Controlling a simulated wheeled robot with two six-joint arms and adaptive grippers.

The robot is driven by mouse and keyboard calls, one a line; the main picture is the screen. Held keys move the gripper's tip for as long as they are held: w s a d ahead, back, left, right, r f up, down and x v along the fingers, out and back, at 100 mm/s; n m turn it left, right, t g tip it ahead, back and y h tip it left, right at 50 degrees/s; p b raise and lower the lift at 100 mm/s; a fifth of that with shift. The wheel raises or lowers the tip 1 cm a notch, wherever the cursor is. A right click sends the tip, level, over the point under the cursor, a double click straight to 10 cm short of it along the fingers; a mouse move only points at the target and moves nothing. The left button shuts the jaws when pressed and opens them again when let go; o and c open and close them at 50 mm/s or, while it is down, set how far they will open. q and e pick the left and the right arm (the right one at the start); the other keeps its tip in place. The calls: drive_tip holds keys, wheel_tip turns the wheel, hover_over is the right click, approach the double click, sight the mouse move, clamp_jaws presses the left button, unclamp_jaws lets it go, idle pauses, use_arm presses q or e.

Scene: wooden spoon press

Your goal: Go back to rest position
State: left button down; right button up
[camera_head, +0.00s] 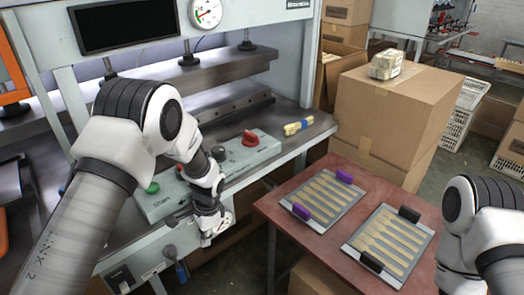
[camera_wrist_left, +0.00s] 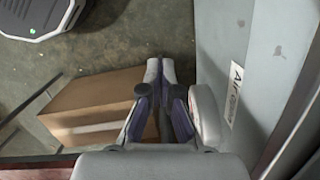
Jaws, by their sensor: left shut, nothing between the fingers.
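My left gripper (camera_head: 215,222) hangs in front of the press's control panel (camera_head: 222,172), pointing down. In the left wrist view the left gripper (camera_wrist_left: 160,68) has its fingertips together, with nothing between them. It is beside the grey side of the press (camera_wrist_left: 232,60), above the floor and a cardboard box (camera_wrist_left: 92,105). My right arm shows at the lower right of the head view, but its gripper is out of the picture.
A red table (camera_head: 268,205) holds two trays of wooden spoons, one with purple handles (camera_head: 322,198) and one with black handles (camera_head: 390,243). Cardboard boxes (camera_head: 385,115) stand behind it. A spoon bundle (camera_head: 298,126) lies on the press bench.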

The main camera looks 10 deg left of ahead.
use_arm(q)
drive_tip(key=s+f+n, duration=0.3)
drive_tip(key=s+f, duration=0.1)
drive_tip(key=s, duration=0.6)
drive_tip(key=s+f+n+h, duration=0.1)
drive_tip(key=s+f+n, duration=0.2)
drive_tip(key=s, duration=0.7)
drive_tip(key=s+f+n+t, duration=0.1)
drive_tip(key=s+f+n, duration=0.3)
drive_tip(key=s, duration=0.5)
drive_tip(key=shift+s+d+f, duration=0.2)
drive_tip(key=shift+s+f, duration=0.2)
drive_tip(key=shift+f, duration=0.05)
